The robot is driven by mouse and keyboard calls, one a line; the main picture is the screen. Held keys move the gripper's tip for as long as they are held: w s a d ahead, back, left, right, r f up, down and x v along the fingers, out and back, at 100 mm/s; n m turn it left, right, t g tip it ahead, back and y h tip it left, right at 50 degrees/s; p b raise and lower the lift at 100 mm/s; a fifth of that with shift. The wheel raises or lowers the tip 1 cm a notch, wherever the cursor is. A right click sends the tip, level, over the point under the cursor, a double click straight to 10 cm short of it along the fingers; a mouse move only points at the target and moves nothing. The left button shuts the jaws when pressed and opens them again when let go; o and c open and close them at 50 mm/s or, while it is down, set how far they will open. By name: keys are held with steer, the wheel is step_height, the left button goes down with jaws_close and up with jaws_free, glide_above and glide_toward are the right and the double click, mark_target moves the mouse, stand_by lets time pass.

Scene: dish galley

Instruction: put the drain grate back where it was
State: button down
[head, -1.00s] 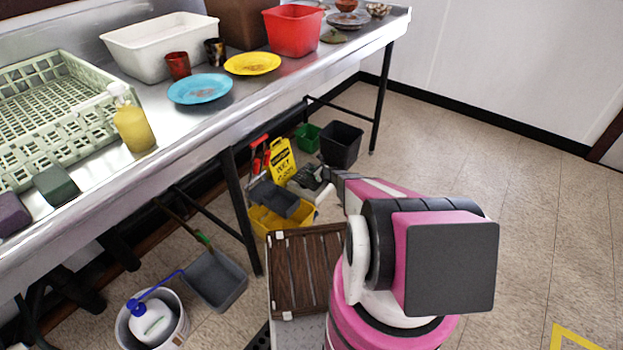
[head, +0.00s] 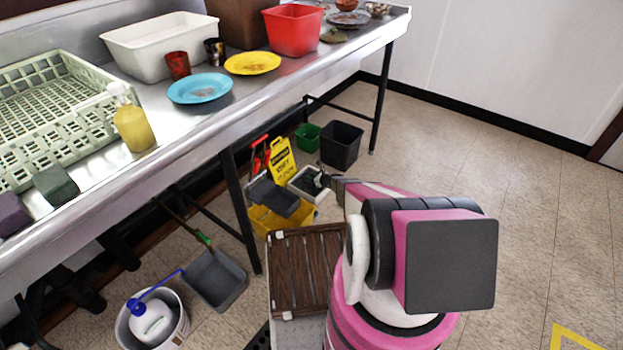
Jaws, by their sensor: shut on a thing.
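My gripper (head: 324,181) is low near the floor, beyond my arm and to the right of the yellow mop bucket. It is shut on a small dark grey thing at its tips, which appears to be the drain grate (head: 313,180); its outline is small and partly hidden by the gripper. A pale-rimmed square floor drain (head: 296,186) with a grey inside shows under and left of the gripper. I cannot tell whether the grate touches the drain or is held above it.
A yellow mop bucket (head: 268,222) and a yellow wet-floor sign (head: 283,160) stand close on the left. A black bin (head: 341,144) and a green bin (head: 308,137) stand behind. A steel table (head: 225,105) overhangs on the left.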

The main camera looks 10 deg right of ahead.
steer(key=c, duration=0.8)
jaws_free()
